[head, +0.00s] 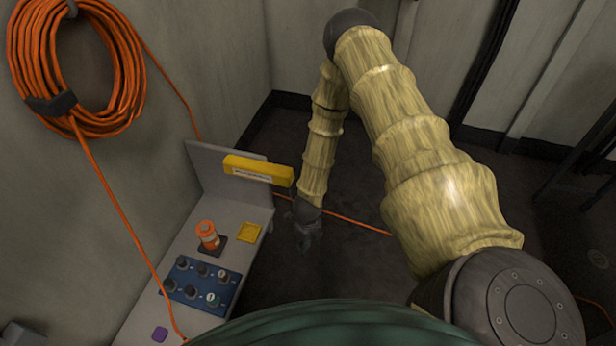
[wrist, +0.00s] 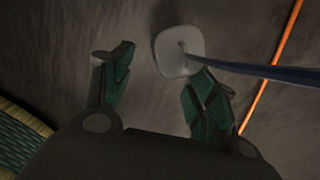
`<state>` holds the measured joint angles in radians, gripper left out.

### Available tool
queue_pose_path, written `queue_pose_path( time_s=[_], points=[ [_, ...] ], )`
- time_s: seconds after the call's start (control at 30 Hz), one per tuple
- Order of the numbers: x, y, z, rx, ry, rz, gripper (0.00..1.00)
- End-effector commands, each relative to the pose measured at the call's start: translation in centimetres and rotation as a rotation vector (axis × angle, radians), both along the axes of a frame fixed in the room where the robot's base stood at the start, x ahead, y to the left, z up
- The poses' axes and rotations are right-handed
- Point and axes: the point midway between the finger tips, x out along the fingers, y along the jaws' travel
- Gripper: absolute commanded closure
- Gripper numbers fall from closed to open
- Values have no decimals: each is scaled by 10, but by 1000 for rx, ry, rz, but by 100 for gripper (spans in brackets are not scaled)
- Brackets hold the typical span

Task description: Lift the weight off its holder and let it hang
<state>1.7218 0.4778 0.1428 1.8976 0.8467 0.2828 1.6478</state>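My gripper (head: 306,238) hangs down past the right end of the bench, over the dark floor. In the wrist view its two green fingers stand apart, and the gripper (wrist: 163,78) is open with nothing clasped. A pale rounded plate (wrist: 176,48) shows beyond the fingertips, with a dark blue bar (wrist: 255,70) running from it to the right, passing close to the right finger. I cannot tell whether they touch. An orange cylinder with a pale band (head: 208,235) stands on a small black base (head: 213,247) on the bench. I cannot tell for sure which thing is the weight.
The grey bench (head: 141,308) carries a blue knob panel (head: 197,286), a yellow square (head: 249,232) and a purple piece (head: 160,334). A yellow bar (head: 258,170) juts from its back plate. An orange cable (head: 360,226) crosses the floor; its coil (head: 128,70) hangs on the wall.

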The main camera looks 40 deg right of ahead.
Motion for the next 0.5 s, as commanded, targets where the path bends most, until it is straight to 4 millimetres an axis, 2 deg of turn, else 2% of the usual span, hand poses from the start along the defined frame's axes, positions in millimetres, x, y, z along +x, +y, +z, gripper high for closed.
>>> queue_pose_path(
  time_s=[0.3, 0.5],
  points=[
    [-1, 0, 0, 0, 1, 0, 37],
    [0, 0, 12, 0, 0, -1, 37]
  ],
)
